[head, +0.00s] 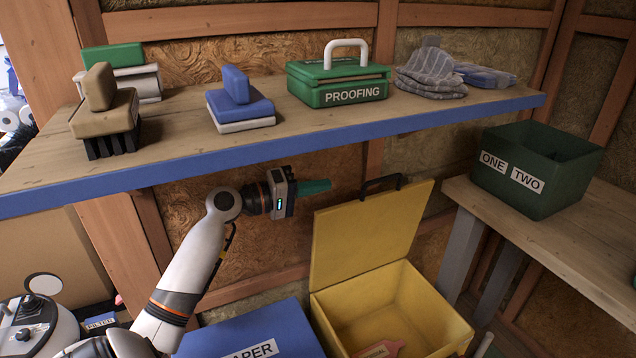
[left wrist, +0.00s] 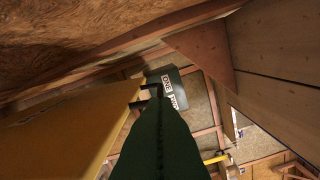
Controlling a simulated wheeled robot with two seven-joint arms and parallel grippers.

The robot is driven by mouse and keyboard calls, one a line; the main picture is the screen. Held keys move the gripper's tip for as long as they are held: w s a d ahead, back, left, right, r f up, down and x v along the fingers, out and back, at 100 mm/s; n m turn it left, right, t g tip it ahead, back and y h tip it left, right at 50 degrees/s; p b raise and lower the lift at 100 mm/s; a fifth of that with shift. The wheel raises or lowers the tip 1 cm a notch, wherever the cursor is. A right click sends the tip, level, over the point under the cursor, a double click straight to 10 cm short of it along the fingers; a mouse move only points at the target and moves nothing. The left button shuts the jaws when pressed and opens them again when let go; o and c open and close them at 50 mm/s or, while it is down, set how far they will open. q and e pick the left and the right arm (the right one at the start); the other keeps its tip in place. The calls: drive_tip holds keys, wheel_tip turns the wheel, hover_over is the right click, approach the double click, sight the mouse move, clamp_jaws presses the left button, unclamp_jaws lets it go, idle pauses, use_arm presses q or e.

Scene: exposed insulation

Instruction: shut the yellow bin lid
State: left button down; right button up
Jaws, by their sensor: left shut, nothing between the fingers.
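The yellow bin (head: 439,331) stands on the floor below the shelf, open at the top. Its yellow lid (head: 365,240) stands up at the back, with a black handle (head: 381,184) on its top edge. My left gripper (head: 326,186) is shut and empty, with green fingers pointing right, near the lid's upper left corner. In the left wrist view the shut fingers (left wrist: 158,112) point ahead, with the yellow lid (left wrist: 70,130) to their left and its handle beyond. I cannot tell whether the fingers touch the lid. My right gripper is out of view.
A wooden shelf (head: 300,146) with a blue front edge runs above my left gripper, carrying brushes, a green PROOFING box (head: 338,82) and cloths. A blue bin (head: 230,326) stands left of the yellow one. A green bin (head: 535,168) sits on the right bench.

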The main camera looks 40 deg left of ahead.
use_arm(q)
drive_tip(key=x, duration=0.7)
drive_tip(key=shift+w+f, duration=0.1)
drive_tip(key=shift+w, duration=0.05)
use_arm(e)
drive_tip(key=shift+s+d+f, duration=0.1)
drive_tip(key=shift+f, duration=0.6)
use_arm(q)
drive_tip(key=shift+d, duration=0.1)
